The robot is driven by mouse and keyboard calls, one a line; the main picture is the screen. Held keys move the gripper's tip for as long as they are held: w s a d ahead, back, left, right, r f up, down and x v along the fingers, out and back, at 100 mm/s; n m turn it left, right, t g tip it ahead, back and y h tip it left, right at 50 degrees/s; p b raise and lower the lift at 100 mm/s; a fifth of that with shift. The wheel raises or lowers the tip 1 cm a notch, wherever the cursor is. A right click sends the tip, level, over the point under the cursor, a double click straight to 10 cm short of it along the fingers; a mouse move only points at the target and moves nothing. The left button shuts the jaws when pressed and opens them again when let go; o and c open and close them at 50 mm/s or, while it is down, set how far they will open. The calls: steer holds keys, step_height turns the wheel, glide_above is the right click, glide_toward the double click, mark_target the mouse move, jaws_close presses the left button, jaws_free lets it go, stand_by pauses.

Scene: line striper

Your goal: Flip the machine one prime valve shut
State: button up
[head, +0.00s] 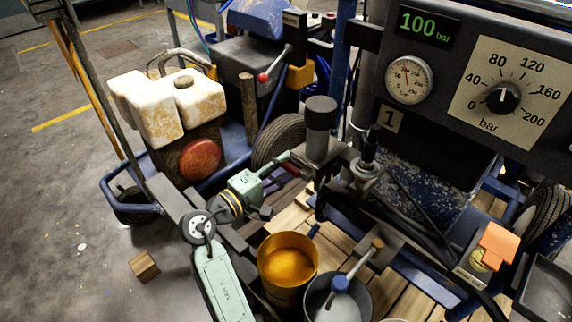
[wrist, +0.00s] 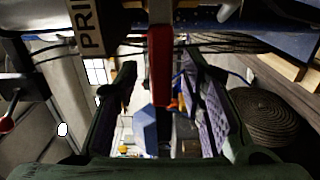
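Machine one carries a "1" plate (head: 389,118) below its gauge panel. A red valve handle (wrist: 160,65) hangs in the upper middle of the wrist view, beside a label (wrist: 86,25) whose visible letters read "PRI". My gripper (wrist: 162,100) is open, with one finger on each side of the handle's line and gaps showing on both sides. I cannot tell how far the handle reaches between the fingers.
The panel shows 100 bar (head: 425,25) and a pressure knob (head: 503,97). A yellow bucket (head: 287,262) and a grey bucket (head: 337,300) stand below my gripper. Another red-knobbed lever (head: 264,77) is behind. A wooden block (head: 144,266) lies on open floor at left.

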steer(key=v, duration=1.1)
